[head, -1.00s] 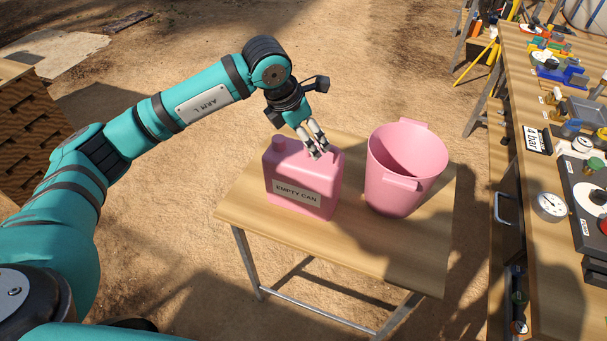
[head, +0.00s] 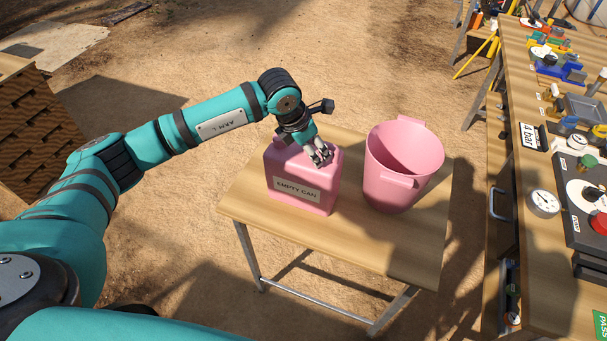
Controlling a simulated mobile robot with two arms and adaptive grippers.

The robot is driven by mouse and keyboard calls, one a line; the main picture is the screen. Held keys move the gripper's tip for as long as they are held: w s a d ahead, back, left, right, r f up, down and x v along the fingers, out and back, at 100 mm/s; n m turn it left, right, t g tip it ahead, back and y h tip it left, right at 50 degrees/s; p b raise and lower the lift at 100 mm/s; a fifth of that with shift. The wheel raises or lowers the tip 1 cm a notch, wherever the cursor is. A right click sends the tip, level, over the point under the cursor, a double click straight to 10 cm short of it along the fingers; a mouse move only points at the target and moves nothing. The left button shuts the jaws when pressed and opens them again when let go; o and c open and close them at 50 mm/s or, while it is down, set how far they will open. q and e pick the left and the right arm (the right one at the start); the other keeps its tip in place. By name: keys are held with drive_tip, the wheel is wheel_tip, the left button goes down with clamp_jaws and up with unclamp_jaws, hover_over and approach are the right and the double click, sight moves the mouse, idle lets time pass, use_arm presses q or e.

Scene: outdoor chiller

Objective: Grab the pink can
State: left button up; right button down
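The pink can (head: 303,180), with a label reading "EMPTY CAN", stands upright on a small wooden table (head: 400,244). My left gripper (head: 322,157) is at the top of the can, on its right side, with its fingers pointing down. The fingers overlap the can's top in this view, and I cannot tell whether they are closed on it. The can's cap is partly hidden behind my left arm. My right gripper is not in view.
A pink bucket (head: 392,186) stands on the same table, just right of the can. A long workbench (head: 545,250) with gauges and several tools runs along the right. A wooden stack (head: 30,130) is at the left. The table's front part is clear.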

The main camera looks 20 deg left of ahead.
use_arm(q)
clamp_jaws()
idle(0.5)
